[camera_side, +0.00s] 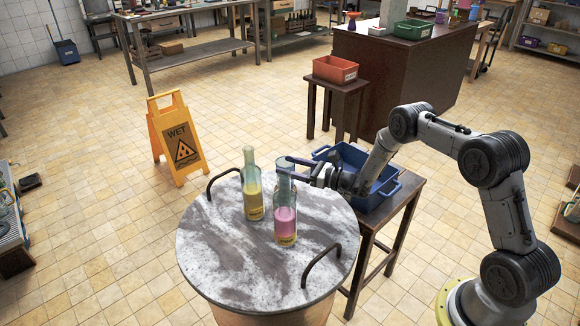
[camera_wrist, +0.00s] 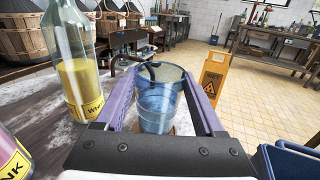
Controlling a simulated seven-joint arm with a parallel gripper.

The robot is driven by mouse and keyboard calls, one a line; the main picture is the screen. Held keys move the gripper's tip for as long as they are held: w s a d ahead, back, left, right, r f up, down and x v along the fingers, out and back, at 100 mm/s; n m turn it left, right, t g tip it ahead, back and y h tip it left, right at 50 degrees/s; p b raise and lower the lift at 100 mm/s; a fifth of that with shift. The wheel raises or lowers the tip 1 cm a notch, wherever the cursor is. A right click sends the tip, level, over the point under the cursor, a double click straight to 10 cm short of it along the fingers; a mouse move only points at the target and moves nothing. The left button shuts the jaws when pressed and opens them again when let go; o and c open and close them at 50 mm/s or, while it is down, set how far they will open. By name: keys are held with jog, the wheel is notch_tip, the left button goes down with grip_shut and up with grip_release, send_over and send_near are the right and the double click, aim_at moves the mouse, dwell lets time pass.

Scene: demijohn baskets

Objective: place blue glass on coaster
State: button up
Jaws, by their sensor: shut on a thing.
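My gripper (camera_wrist: 160,74) is shut on the blue glass (camera_wrist: 156,103), a clear blue tumbler standing upright between the two purple fingers in the wrist view. A small tan edge (camera_wrist: 174,130) shows by the glass's base; it may be the coaster, but most of it is hidden, and I cannot tell whether the glass touches it. In the side view my gripper (camera_side: 302,168) reaches over the round marbled top (camera_side: 215,248) from the right, behind the pink-filled bottle. There the glass is largely hidden and no coaster can be made out.
The pink-filled bottle (camera_side: 286,222) and a yellow-filled bottle (camera_side: 252,190) stand on the top, close to my gripper. Dark handles (camera_side: 322,262) arch at its edges. A blue crate (camera_side: 352,158) sits on a stand to the right. The top's left part is clear.

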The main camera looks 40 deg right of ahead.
jog(key=shift+f, duration=0.6)
jog(key=o, duration=1.5)
jog(key=v, duration=1.4)
jog(key=shift+w, duration=0.1)
